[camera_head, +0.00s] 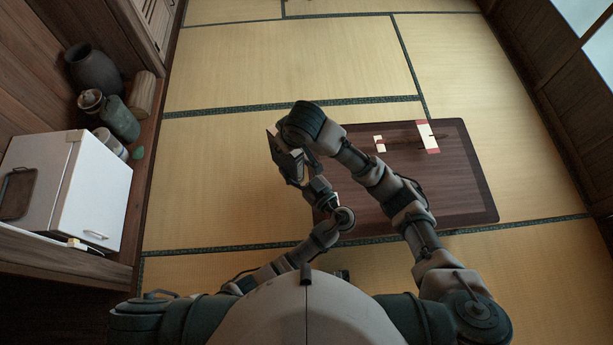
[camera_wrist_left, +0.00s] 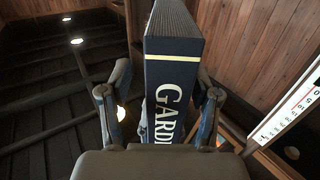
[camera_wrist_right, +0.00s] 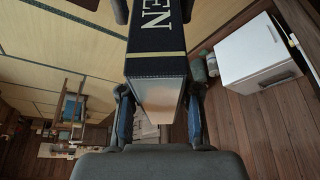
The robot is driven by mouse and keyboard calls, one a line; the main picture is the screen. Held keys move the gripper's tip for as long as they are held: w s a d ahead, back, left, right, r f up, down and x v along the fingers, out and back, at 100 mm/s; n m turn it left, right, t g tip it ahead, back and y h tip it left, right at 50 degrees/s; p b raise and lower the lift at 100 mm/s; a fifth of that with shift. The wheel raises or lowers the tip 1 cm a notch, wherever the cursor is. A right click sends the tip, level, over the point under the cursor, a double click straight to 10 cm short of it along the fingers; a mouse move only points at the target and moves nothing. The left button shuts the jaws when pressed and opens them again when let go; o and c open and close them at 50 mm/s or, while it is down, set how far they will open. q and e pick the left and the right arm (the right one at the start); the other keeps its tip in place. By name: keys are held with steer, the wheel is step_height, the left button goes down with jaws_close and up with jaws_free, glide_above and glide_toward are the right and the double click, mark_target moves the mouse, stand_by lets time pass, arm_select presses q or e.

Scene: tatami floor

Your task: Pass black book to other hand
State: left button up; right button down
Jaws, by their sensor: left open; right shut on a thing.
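The black book has a navy spine with white lettering and a pale yellow band. It shows in the left wrist view (camera_wrist_left: 172,75) and the right wrist view (camera_wrist_right: 155,42). My right gripper (camera_wrist_right: 158,95) is shut on one end of it. My left gripper (camera_wrist_left: 160,95) is open, with its fingers on either side of the other end; a gap shows beside the left-hand finger. In the head view both grippers meet above the floor near the middle, and the book is largely hidden there by the hands and hard to make out.
A low dark wooden table (camera_head: 465,195) stands at right, with a red-and-white item (camera_head: 428,137) and a small white piece (camera_head: 379,144) on it. A white box (camera_head: 100,195), a dark vase (camera_head: 92,70) and jars (camera_head: 120,118) line the left shelf. Tatami (camera_head: 220,200) is clear between.

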arm_select(q)
steer(key=shift+x, duration=1.15)
jaws_close()
steer(key=shift+d, duration=0.1)
arm_select(e)
steer(key=c, duration=0.7)
jaws_free()
steer(key=shift+s+a, duration=0.1)
